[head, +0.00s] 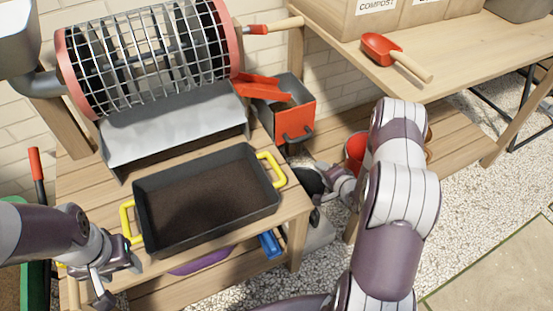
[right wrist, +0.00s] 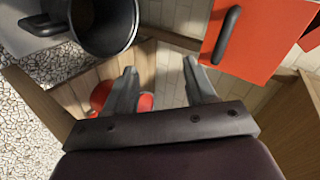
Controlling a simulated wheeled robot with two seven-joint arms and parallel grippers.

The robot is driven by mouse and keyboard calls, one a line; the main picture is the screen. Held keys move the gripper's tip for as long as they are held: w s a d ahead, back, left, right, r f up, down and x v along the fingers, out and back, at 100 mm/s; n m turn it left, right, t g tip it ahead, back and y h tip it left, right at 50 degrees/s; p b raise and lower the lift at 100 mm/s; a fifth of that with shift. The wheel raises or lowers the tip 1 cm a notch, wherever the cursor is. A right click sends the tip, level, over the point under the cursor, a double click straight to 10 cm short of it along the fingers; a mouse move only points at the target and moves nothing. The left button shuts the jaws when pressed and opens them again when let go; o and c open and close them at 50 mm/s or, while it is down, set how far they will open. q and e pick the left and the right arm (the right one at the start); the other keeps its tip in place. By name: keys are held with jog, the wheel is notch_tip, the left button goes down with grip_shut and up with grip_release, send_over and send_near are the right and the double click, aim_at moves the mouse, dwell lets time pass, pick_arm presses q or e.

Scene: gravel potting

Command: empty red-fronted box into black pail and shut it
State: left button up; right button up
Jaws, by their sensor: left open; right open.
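The red-fronted box (head: 294,121) has grey sides and a dark handle. It sits below the red chute right of the drum; its contents cannot be made out. Its red front (right wrist: 262,30) is at the upper right in the right wrist view. The black pail (head: 311,182) is below it, partly hidden by my right gripper (head: 318,197). In the right wrist view the pail (right wrist: 104,22) is at the upper left. My right gripper (right wrist: 158,72) is open and empty, apart from both. My left gripper (head: 112,284) is open and empty at the table's lower left.
A dark tray of soil (head: 205,198) with yellow handles lies on the wooden table. The mesh drum (head: 150,50) stands behind it. A red scoop (head: 380,48) lies on the right bench. A red pot (head: 355,150) is beside my right arm.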

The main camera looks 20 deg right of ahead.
aim_at(302, 139)
jog(key=w+a+r+m+t+y, duration=0.1)
jog(key=w+a+r+m+t, duration=0.1)
jog(key=w+r+t, duration=0.3)
jog(key=w+b, duration=0.2)
jog(key=w+f+g+b, duration=0.1)
jog(key=w+b, duration=0.1)
jog(key=w, duration=0.1)
jog(key=w+f+g+b, duration=0.1)
jog(key=w+b, duration=0.1)
jog(key=w, duration=0.1)
jog(key=shift+a+m, duration=0.15)
jog(key=shift+m, duration=0.15)
pick_arm(q)
jog(key=f, duration=0.5)
jog(key=shift+s+a+f, duration=0.2)
jog(key=shift+a+f, duration=0.05)
jog(key=shift+f, duration=0.05)
pick_arm(e)
jog(key=shift+s, duration=0.1)
grip_shut()
